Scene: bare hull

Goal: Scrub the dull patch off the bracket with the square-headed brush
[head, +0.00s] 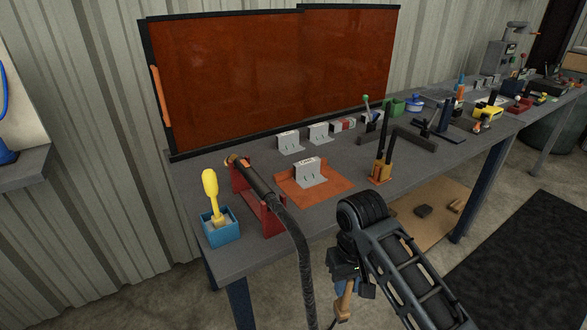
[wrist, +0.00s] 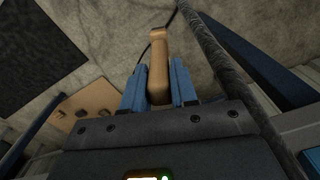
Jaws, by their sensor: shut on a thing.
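My gripper (head: 345,287) is in front of the bench, beyond its front edge. In the wrist view its blue fingers (wrist: 160,88) are shut on a tan wooden handle (wrist: 159,60), which also shows in the head view (head: 343,303). I cannot make out the head of this tool, so I cannot tell whether it is the square-headed brush. A grey bracket (head: 311,176) stands on an orange-brown mat (head: 335,187) on the bench, apart from my gripper. Two similar brackets stand behind it, one on the left (head: 289,142) and one on the right (head: 319,133). No dull patch can be made out.
A black torch-like tool with a hose (head: 262,181) rests on a red stand (head: 243,184), left of the mat. A blue box (head: 224,234) holds a yellow-handled tool (head: 211,186). An orange holder with black uprights (head: 380,172) stands right of the mat. Red-brown screens (head: 230,75) stand behind.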

